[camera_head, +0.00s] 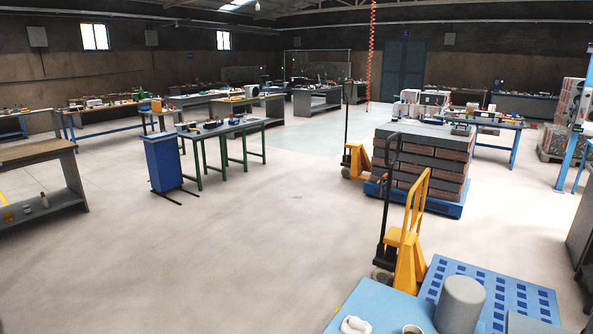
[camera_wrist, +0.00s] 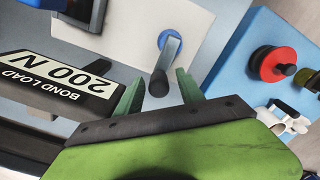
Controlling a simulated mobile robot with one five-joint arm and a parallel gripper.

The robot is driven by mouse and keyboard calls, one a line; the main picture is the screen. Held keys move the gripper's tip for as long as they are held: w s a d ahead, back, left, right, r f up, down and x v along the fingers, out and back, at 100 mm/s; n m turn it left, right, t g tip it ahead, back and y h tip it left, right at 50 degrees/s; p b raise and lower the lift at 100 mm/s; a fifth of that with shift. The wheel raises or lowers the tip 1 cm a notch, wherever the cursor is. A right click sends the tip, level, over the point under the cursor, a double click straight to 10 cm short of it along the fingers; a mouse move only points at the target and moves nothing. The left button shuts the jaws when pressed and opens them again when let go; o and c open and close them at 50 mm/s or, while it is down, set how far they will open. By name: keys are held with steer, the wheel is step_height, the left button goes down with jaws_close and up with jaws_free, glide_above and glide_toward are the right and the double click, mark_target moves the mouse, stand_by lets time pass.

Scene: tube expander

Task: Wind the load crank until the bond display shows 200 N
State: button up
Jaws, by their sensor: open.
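In the wrist view, the bond display (camera_wrist: 72,78) is a dark box whose pale label, tilted and inverted, reads "BOND LOAD 200 N". The load crank (camera_wrist: 173,48) has a blue hub on a pale plate, a short grey arm and a dark handle knob. The arm points down in the picture. My gripper (camera_wrist: 158,90) is open, with one green finger on each side of the handle knob. I cannot tell whether either finger touches it. The head view shows neither the crank nor my gripper.
In the head view, a yellow pallet truck (camera_head: 408,255) and a brick stack (camera_head: 425,165) stand at centre right. Open floor (camera_head: 250,250) lies left.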

steer(key=shift+r+p, duration=3.2)
steer(key=shift+r, duration=0.25)
steer(key=shift+f, duration=0.1)
steer(key=w+a+n, duration=0.3)
steer(key=w+a, duration=0.6)
steer(key=a, duration=0.5)
steer(key=w+a+n, duration=0.2)
steer(key=w+a, duration=0.8)
steer(key=a, duration=0.5)
steer(key=a+n, duration=0.1)
steer(key=a, duration=1.8)
steer(key=s+a+m, duration=0.5)
steer(key=a+m, duration=0.1)
steer(key=a, duration=0.2)
steer(key=shift+s+a, duration=0.15)
steer(key=shift+s, duration=0.2)
